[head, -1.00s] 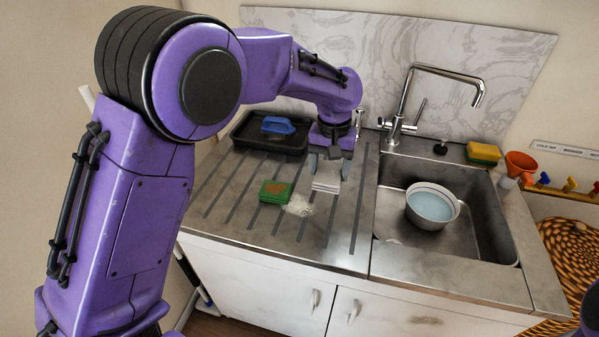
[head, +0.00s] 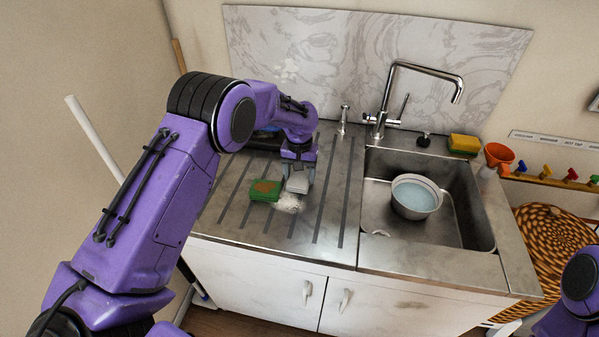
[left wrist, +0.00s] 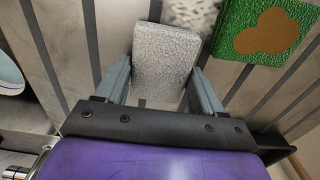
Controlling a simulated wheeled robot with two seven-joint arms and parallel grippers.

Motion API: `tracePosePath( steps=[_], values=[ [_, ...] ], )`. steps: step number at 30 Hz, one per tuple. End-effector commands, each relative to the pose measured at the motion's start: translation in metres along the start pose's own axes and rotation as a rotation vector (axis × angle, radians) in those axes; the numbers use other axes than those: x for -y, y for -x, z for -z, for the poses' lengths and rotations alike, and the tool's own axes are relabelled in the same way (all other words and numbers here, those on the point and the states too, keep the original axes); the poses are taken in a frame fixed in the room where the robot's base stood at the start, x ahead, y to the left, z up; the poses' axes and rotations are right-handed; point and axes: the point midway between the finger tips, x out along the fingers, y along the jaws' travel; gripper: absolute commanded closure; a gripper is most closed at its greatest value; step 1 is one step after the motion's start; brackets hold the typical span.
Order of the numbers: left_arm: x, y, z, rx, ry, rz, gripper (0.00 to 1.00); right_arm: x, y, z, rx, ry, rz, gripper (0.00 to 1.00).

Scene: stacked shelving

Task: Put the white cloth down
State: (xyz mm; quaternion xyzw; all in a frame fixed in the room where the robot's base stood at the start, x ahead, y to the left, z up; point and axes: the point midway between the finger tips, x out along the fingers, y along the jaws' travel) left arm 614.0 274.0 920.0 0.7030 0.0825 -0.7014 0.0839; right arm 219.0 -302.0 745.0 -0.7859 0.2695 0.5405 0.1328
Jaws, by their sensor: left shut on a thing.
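The white cloth (head: 297,186) is a small folded block in my left gripper (head: 298,177), low over the ribbed drainboard (head: 335,205). In the left wrist view the cloth (left wrist: 163,62) sits between the two grey fingers of my left gripper (left wrist: 162,84), which is shut on it. A pale speckled patch (head: 289,204) lies on the drainboard just in front of the cloth. I cannot tell whether the cloth touches the board. My right gripper is not in view.
A green sponge (head: 265,190) with a brown stain lies just left of the cloth. A dark tray (head: 237,142) is partly hidden behind my arm. The sink (head: 460,222) to the right holds a bowl of water (head: 416,196). The drainboard's right part is clear.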

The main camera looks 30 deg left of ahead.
Motion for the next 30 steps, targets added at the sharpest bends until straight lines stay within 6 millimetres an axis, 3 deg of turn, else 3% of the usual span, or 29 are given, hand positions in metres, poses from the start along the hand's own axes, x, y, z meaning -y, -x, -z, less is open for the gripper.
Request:
tracePosePath(
  steps=[2, 3, 5, 13, 17, 24, 30],
  values=[
    [0.0, -0.003, 0.0, 0.001, 0.0, 0.0, 0.67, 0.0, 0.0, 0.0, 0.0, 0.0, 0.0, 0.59],
    [0.0, -0.003, 0.0, 0.001, 0.0, 0.0, 0.22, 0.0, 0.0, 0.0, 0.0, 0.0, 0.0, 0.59],
    [0.0, -0.003, 0.0, 0.001, 0.0, 0.0, 0.06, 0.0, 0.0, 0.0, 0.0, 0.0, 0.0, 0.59],
    [0.0, -0.002, 0.0, 0.001, 0.0, 0.0, 0.06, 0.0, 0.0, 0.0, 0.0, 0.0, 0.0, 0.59],
    [0.0, 0.01, 0.001, -0.002, -0.001, -0.001, 0.06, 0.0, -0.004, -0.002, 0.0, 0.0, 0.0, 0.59],
    [0.0, 0.07, 0.001, -0.004, -0.001, -0.001, 0.06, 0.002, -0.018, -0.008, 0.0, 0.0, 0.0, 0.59],
    [0.0, 0.11, 0.001, -0.001, 0.0, -0.001, 0.06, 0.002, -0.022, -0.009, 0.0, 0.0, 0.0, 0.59]
  ],
)
